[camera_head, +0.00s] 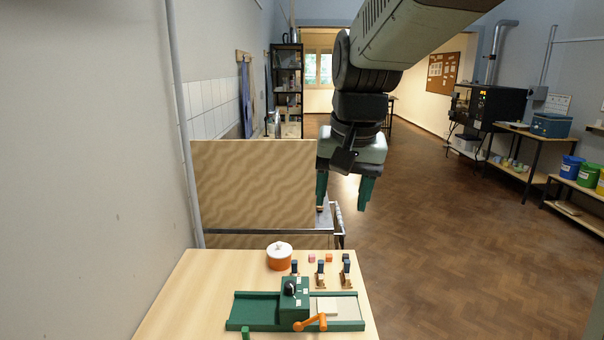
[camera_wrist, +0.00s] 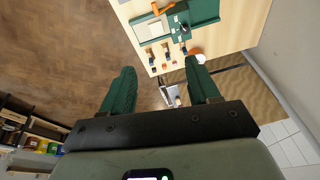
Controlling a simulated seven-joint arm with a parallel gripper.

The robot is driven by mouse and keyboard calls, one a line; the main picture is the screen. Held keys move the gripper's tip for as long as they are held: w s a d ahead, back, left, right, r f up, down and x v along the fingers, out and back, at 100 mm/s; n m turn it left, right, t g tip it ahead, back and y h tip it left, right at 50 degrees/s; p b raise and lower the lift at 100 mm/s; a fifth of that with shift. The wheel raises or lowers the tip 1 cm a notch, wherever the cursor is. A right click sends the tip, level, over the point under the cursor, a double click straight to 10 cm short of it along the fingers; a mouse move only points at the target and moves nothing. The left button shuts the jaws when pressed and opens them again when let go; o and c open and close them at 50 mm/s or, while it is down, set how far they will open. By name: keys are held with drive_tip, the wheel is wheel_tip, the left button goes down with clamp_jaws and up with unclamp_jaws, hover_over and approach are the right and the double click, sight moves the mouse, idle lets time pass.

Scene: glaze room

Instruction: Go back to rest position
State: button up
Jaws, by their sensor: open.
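My gripper (camera_head: 344,192) hangs in the air beyond and above the far right edge of the table, with its fingers pointing down. Its two green fingers stand wide apart with nothing between them; they also show in the wrist view (camera_wrist: 161,90). The gripper is clear of the table and everything on it.
The light wood table (camera_head: 180,300) holds a green device (camera_head: 295,294) with an orange handle (camera_head: 311,322), an orange pot with a white lid (camera_head: 279,258), and several small blocks and stamps. A wavy-patterned panel (camera_head: 253,185) stands behind the table. Open floor (camera_head: 470,260) lies to the right.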

drive_tip(key=s+d+n+t, duration=0.1)
drive_tip(key=s+d, duration=0.1)
drive_tip(key=s, duration=0.8)
drive_tip(key=s+d+t, duration=0.1)
drive_tip(key=s+d, duration=0.1)
drive_tip(key=s, duration=0.8)
drive_tip(key=shift+s+d+n+t+h, duration=0.3)
drive_tip(key=shift+s+n, duration=0.1)
